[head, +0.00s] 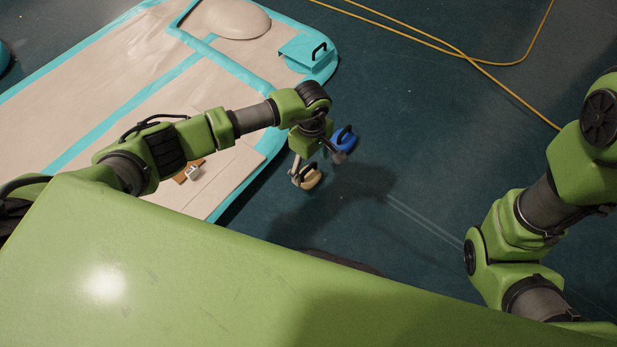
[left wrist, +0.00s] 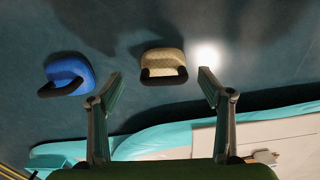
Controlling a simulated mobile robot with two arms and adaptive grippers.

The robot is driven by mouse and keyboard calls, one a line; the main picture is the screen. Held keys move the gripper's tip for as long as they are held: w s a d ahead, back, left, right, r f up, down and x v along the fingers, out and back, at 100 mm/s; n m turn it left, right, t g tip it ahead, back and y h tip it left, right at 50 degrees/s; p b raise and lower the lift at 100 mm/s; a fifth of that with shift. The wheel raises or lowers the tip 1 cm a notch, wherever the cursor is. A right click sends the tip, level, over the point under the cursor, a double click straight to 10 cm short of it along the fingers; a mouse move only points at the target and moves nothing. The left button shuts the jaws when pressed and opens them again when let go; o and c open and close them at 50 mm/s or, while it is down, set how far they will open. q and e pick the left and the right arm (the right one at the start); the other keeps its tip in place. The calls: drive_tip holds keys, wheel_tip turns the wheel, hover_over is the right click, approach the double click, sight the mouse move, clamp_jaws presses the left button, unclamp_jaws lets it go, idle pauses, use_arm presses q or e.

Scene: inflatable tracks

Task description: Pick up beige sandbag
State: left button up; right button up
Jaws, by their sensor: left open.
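The beige sandbag (head: 311,178) lies on the dark floor just off the edge of the inflatable track, with a black handle strap. My left gripper (head: 318,170) is above it, pointing down, open and empty. In the left wrist view the beige sandbag (left wrist: 163,62) shows beyond and between the two spread fingers (left wrist: 160,85), apart from both. A blue sandbag (head: 345,139) with a black handle lies close behind it; in the left wrist view it is left of the left finger (left wrist: 67,77). My right arm shows at the right, but its gripper is out of view.
The beige and turquoise inflatable track (head: 110,75) fills the upper left. A small white and orange item (head: 192,172) lies on it. A yellow hose (head: 420,38) crosses the floor at the top right. Floor right of the sandbags is clear.

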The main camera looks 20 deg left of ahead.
sight(309, 170)
use_arm(q)
drive_tip(key=f+b, duration=0.2)
drive_tip(key=f, duration=0.1)
drive_tip(key=f+b, duration=0.1)
drive_tip(key=shift+s+a+f+b, duration=0.15)
drive_tip(key=shift+a+f+b, duration=0.1)
drive_tip(key=shift+f+b, duration=0.1)
drive_tip(key=shift+r, duration=0.1)
drive_tip(key=c, duration=1.6)
drive_tip(key=shift+c, duration=0.2)
drive_tip(key=shift+r, duration=0.15)
